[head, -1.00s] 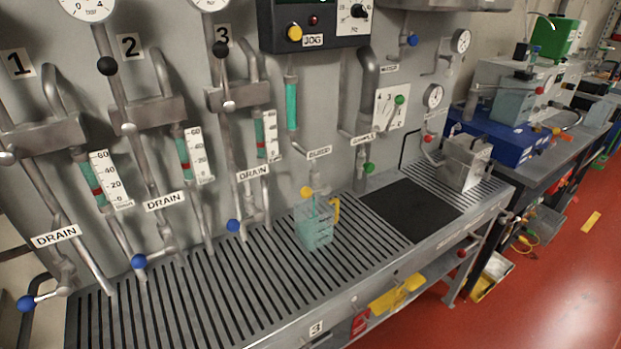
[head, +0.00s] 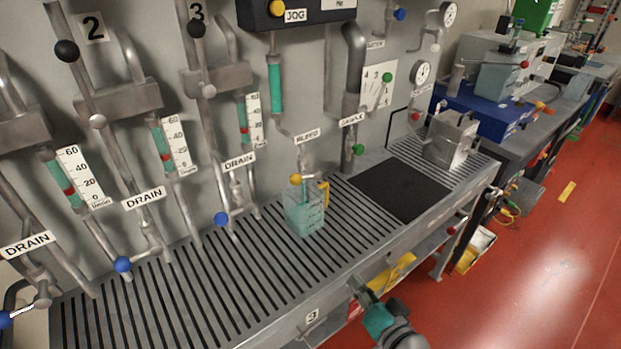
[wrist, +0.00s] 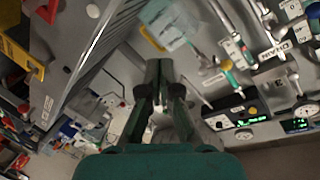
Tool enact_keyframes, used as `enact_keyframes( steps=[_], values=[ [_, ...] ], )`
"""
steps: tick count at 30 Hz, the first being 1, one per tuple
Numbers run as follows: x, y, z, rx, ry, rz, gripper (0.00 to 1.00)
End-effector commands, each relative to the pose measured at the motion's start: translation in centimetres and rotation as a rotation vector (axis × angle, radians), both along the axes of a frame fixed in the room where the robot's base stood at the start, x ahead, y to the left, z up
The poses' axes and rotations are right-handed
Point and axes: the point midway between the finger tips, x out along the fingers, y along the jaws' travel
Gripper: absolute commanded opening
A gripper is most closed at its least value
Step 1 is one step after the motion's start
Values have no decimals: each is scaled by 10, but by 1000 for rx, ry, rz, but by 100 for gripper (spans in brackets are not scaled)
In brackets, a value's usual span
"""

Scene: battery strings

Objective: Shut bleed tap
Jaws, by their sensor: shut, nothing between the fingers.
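The bleed tap has a yellow knob (head: 295,179) below the BLEED label (head: 306,136) on the grey wall panel in the head view. A clear, teal-tinted jug (head: 304,212) with a yellow handle stands on the slatted bench directly under it, and the jug also shows in the wrist view (wrist: 176,28). My gripper (head: 358,288) is at the bottom of the head view, in front of the bench edge, apart from the tap. In the wrist view its fingers (wrist: 166,66) are together and empty. The tap's lever direction is hard to make out.
Blue drain knobs (head: 221,218) line the panel to the left of the tap. A green knob (head: 358,150) sits to its right under the SAMPLE label. A black mat (head: 400,188) and a metal box (head: 450,140) occupy the bench's right part.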

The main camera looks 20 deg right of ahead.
Motion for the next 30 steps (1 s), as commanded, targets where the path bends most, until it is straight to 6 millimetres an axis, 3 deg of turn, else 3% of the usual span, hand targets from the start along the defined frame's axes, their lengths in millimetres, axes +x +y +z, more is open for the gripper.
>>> enact_keyframes(
  steps=[3, 9, 18, 24, 30],
  values=[
    [31, -7, 31, 44, -27, 36, 0],
    [70, -16, 85, 101, -53, 118, 0],
    [104, -28, 169, 124, -74, 250, 0],
    [109, -32, 198, 118, -74, 299, 0],
    [117, -29, 202, 117, -70, 310, 0]
  ],
)
